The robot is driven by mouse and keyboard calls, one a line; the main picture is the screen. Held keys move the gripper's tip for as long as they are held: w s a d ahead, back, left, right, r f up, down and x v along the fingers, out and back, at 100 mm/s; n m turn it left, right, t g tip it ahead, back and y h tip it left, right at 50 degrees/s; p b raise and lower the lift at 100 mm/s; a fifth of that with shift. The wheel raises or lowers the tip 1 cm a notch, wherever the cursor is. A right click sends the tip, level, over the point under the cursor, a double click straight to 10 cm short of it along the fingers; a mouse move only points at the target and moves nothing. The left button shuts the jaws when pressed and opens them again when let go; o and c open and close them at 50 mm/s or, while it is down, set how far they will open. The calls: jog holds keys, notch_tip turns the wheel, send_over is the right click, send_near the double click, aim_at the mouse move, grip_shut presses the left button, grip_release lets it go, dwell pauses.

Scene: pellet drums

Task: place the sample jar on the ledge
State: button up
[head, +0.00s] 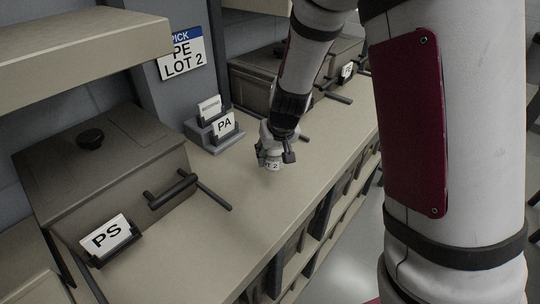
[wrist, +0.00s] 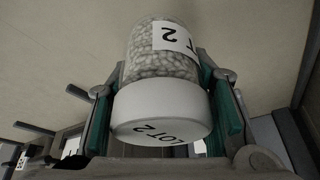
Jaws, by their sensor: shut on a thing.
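The sample jar (wrist: 160,75) is clear, filled with pale pellets, with a white lid marked LOT 2. In the wrist view it sits between the two green-padded fingers of my gripper (wrist: 165,100), which is shut on it. In the head view my gripper (head: 275,150) holds the jar (head: 272,163) low over the long beige ledge (head: 245,205). Whether the jar's base touches the surface I cannot tell. My gripper and arm hide part of the jar in the head view.
A beige drum box (head: 100,150) with a PS card (head: 106,236) stands at left, its handle and a dark bar jutting out. A PA card holder (head: 215,128) stands behind the gripper. A sign (head: 186,53) reads PICK PE LOT 2. The ledge's middle is clear.

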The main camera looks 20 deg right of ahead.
jog(key=w, duration=0.3)
jog(key=shift+d+f, duration=0.15)
jog(key=shift+d, duration=0.1)
jog(key=shift+s+f, duration=0.1)
jog(key=shift+f, duration=1.65)
jog(key=shift+f, duration=0.1)
jog(key=o, duration=1.2)
